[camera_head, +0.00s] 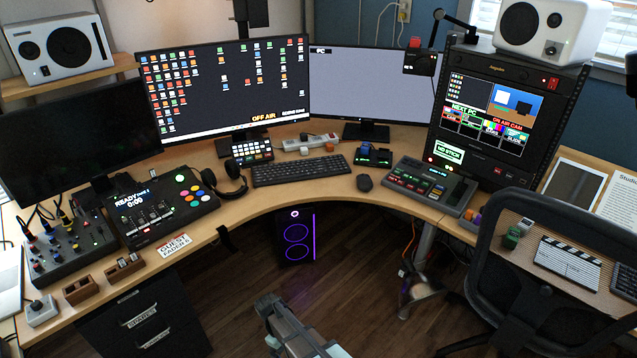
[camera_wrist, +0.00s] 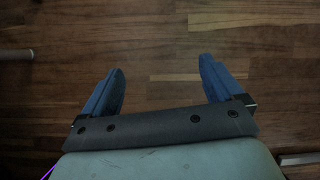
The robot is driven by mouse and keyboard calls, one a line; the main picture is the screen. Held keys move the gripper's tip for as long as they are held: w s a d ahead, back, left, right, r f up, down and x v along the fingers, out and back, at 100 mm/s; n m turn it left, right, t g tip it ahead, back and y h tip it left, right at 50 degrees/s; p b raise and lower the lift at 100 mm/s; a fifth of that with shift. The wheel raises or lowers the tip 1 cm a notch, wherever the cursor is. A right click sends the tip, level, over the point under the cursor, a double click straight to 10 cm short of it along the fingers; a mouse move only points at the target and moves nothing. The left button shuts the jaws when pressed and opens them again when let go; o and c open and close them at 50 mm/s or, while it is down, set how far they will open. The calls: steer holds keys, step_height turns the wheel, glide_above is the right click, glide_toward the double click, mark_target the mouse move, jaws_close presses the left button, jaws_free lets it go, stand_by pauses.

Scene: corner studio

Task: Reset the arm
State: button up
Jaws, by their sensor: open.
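My gripper (camera_wrist: 161,64) is open and empty in the wrist view. Its two blue fingers stand wide apart, with only brown wood floor (camera_wrist: 160,30) between and beyond them. In the head view my gripper (camera_head: 268,320) shows at the bottom middle, over the floor in front of the curved desk. It is apart from the desk and touches nothing that I can see.
The curved wooden desk (camera_head: 275,203) carries monitors, a keyboard (camera_head: 301,171), a mixer (camera_head: 66,240) and control panels. A black chair (camera_head: 500,300) stands at the right, a drawer cabinet (camera_head: 145,320) at the left. A purple-lit computer (camera_head: 295,235) sits under the desk.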

steer(key=s+d+f+m+g+y, duration=0.1)
steer(key=s+d+f+m, duration=0.1)
steer(key=s+d, duration=0.45)
steer(key=s+d+f+m+g, duration=0.1)
steer(key=s+d+f+m, duration=0.2)
steer(key=d, duration=0.7)
steer(key=s+d+m+y, duration=0.1)
steer(key=s+d+m, duration=0.2)
steer(key=s, duration=0.4)
steer(key=s+d+m+g+y, duration=0.1)
steer(key=s+d+m, duration=0.1)
steer(key=s+d, duration=0.4)
steer(key=shift+s+d+m+y, duration=0.3)
steer(key=shift+s+m+y, duration=0.1)
steer(key=shift+s, duration=0.8)
steer(key=shift+r, duration=0.1)
steer(key=shift+c, duration=0.4)
